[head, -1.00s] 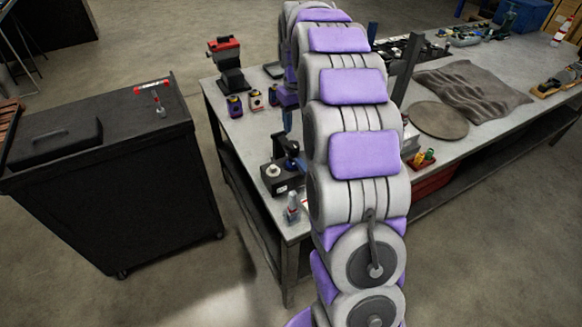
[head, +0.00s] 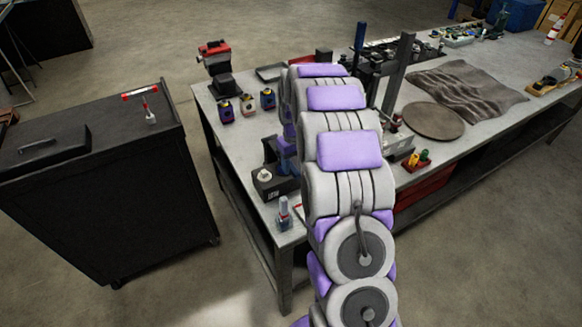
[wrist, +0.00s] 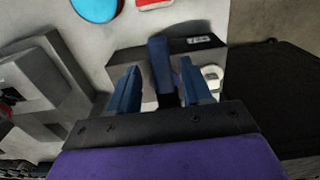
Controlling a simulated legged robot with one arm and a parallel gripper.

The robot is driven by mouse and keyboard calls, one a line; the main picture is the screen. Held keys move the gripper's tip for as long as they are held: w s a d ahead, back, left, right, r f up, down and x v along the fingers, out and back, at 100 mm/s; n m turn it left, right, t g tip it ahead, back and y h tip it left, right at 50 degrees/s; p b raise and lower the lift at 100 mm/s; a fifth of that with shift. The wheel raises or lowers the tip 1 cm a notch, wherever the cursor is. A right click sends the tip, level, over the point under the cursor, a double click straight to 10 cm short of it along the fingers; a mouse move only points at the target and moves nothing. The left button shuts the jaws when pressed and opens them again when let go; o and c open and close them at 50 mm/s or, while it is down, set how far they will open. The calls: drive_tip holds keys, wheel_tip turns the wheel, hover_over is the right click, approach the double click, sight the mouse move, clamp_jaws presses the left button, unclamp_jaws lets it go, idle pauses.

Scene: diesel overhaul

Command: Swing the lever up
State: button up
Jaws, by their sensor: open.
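A black box with a white label and a pale round knob (head: 265,174) sits near the table's left front corner. In the wrist view the box (wrist: 188,48) lies beyond my gripper (wrist: 160,66), with its white knob (wrist: 212,74) to the right. A dark upright bar, apparently the lever (wrist: 160,56), stands between my two blue fingers. The fingers are open on either side of it, with gaps showing; contact cannot be told.
A small bottle (head: 284,212) stands near the table's front corner. Several small containers (head: 247,104) and a red-topped device (head: 216,62) stand farther back. A black cabinet (head: 150,200) is at left, across a floor gap. A round mat (head: 433,120) lies to the right.

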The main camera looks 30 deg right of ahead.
drive_tip(key=shift+a+f, duration=0.35)
drive_tip(key=shift+f, duration=0.25)
drive_tip(key=shift+a, duration=0.3)
drive_tip(key=shift+c, duration=1.2)
drive_tip(key=shift+d, duration=0.85)
drive_tip(key=c, duration=0.4)
drive_tip(key=shift+c, duration=0.9)
drive_tip(key=shift+a, duration=0.4)
clamp_jaws()
drive_tip(key=shift+d, duration=0.1)
